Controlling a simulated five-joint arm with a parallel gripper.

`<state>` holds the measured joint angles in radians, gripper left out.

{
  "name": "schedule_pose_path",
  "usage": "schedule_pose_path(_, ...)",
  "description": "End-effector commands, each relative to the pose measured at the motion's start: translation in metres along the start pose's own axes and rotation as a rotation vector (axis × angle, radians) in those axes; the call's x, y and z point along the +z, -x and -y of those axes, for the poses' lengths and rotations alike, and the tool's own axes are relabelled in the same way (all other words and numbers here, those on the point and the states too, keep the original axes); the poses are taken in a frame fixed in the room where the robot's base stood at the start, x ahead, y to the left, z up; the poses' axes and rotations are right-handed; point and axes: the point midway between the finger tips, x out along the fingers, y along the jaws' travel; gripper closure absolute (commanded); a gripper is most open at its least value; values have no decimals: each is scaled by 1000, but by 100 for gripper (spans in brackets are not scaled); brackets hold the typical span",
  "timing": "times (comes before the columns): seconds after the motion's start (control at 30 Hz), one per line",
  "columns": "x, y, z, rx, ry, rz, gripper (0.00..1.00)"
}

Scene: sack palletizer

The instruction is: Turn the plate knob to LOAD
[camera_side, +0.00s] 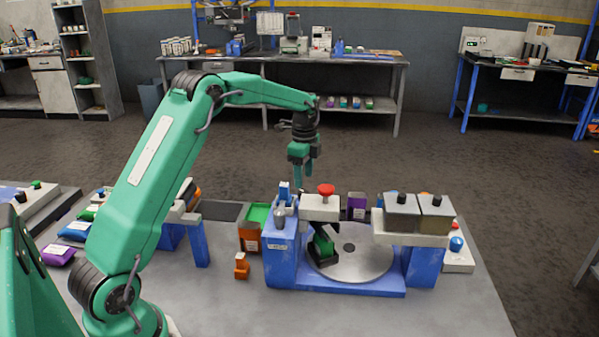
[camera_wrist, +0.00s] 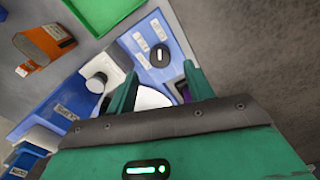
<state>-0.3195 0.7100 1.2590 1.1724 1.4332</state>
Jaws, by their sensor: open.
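A round black knob (camera_wrist: 160,55) with a pale pointer line sits on a blue panel (camera_wrist: 181,36), with small white labels beside it, too blurred to read. My gripper (camera_wrist: 160,74) is open and empty; in the wrist view the knob appears beyond and between its fingertips. In the side view my gripper (camera_side: 303,162) hangs fingers down, above and behind the blue station (camera_side: 284,262), clear of its top. A round grey plate (camera_side: 375,262) lies at the station's base. I cannot make out the black knob clearly in the side view.
A red mushroom button (camera_side: 326,189) tops a white block beside my gripper. Grey boxes (camera_side: 403,215) stand at right. A green-topped bin (camera_side: 257,215) and a small orange piece (camera_side: 241,267) are at left. The front of the table is clear.

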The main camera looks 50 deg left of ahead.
Motion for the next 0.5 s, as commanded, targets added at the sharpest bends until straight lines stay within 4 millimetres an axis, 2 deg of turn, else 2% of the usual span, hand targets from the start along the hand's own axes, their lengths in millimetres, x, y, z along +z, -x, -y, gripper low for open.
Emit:
schedule_pose_path(0.3,0,-39,0,2,0,0,48)
schedule_pose_path(0.5,0,-50,0,0,0,0,48)
